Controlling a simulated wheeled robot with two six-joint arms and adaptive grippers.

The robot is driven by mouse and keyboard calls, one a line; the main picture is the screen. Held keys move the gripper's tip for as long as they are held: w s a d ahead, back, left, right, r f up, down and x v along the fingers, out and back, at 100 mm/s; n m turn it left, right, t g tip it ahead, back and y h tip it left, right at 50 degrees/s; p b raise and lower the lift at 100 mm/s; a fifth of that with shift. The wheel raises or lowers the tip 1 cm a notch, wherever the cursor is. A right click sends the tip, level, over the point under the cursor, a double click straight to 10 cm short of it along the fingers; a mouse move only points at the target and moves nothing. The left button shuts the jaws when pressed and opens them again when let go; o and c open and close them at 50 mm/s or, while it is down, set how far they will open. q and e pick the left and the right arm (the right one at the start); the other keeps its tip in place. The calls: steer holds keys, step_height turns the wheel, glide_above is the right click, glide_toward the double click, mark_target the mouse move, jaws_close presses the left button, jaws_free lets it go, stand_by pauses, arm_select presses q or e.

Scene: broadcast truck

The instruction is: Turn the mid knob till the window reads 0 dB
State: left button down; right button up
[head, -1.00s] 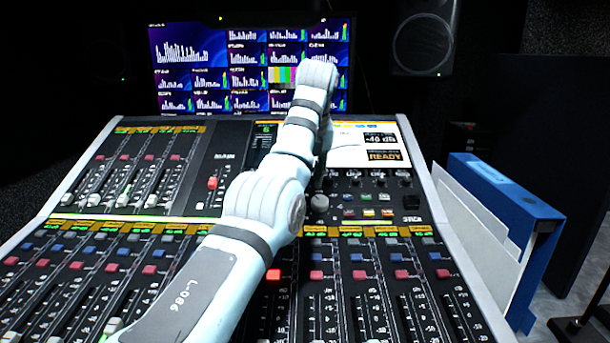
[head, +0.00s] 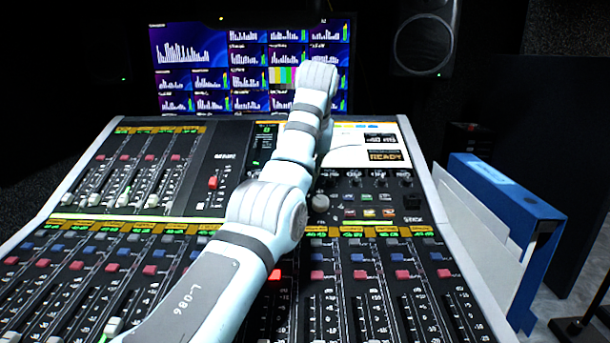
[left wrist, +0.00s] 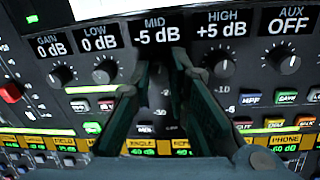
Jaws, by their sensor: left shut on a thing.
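In the left wrist view the mid window (left wrist: 157,33) reads -5 dB. My left gripper (left wrist: 163,62) has its two dark fingers directly below this window, shut on the mid knob. The fingers hide most of the knob, so its pointer cannot be made out. In the head view my left arm reaches over the console (head: 420,160) to its upper panel, and the arm hides the gripper and the mid knob. My right gripper is in neither view.
The low knob (left wrist: 104,72) is close on the left under a 0 dB window, the high knob (left wrist: 224,66) on the right under +5 dB. Lit buttons (left wrist: 285,97) lie below right. A monitor wall (head: 190,60) stands behind; a blue binder (head: 500,187) is at the right.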

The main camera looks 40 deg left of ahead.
arm_select(q)
steer(key=shift+m, duration=1.2)
